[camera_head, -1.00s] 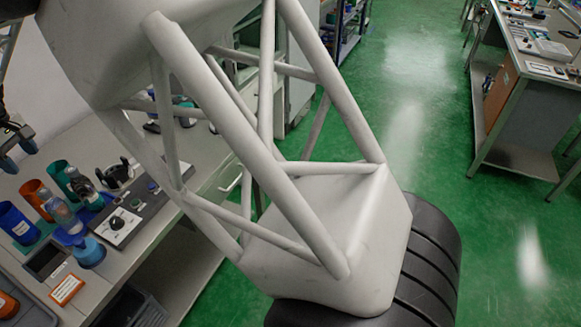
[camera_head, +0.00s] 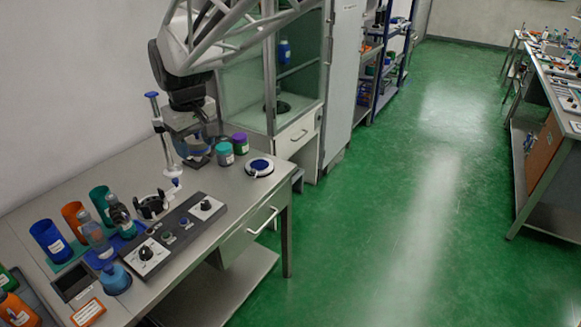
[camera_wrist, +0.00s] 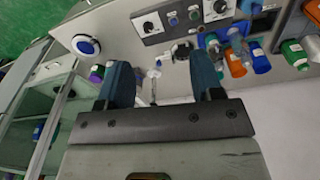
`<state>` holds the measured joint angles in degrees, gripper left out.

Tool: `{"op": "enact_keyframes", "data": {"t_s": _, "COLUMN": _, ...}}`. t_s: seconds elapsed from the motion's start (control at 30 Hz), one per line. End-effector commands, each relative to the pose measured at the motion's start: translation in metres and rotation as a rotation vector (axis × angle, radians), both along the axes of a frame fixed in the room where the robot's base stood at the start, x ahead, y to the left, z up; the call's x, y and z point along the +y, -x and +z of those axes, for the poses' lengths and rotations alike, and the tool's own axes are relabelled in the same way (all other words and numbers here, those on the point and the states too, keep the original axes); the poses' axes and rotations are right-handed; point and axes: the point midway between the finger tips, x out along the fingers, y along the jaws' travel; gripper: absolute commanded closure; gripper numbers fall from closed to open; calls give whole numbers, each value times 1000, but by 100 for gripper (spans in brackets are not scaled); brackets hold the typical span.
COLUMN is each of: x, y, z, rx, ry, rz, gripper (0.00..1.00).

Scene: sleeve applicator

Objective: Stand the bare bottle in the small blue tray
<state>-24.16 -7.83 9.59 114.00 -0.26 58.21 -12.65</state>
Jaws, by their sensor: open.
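A clear, greyish-blue bottle (camera_head: 93,236) that looks bare stands at the left of the bench in the head view. A second, darker bottle (camera_head: 121,217) stands just right of it. The small blue tray (camera_head: 119,243) shows low between and around their bases; I cannot tell exactly which base rests in it. In the wrist view the bottles are small, near the blue patch at upper right. My gripper (camera_head: 197,156) hangs over the back of the bench, to the right of the bottles and apart from them. Its two fingers (camera_wrist: 160,78) are spread, with nothing between them.
A post stand (camera_head: 162,130) is close beside my gripper. Two jars (camera_head: 225,153) and a round blue-topped disc (camera_head: 259,166) sit farther right.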

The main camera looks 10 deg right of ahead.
Motion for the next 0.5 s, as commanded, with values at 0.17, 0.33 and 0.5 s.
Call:
{"op": "enact_keyframes", "data": {"t_s": 0.17, "x": -60, "y": 35, "z": 5, "rx": -19, "ry": -12, "rz": -108, "gripper": 40}}
{"op": "enact_keyframes", "data": {"t_s": 0.33, "x": -108, "y": 71, "z": 5, "rx": -36, "ry": -21, "rz": -208, "gripper": 40}}
{"op": "enact_keyframes", "data": {"t_s": 0.5, "x": -151, "y": 111, "z": 0, "rx": -52, "ry": -31, "rz": -307, "gripper": 40}}
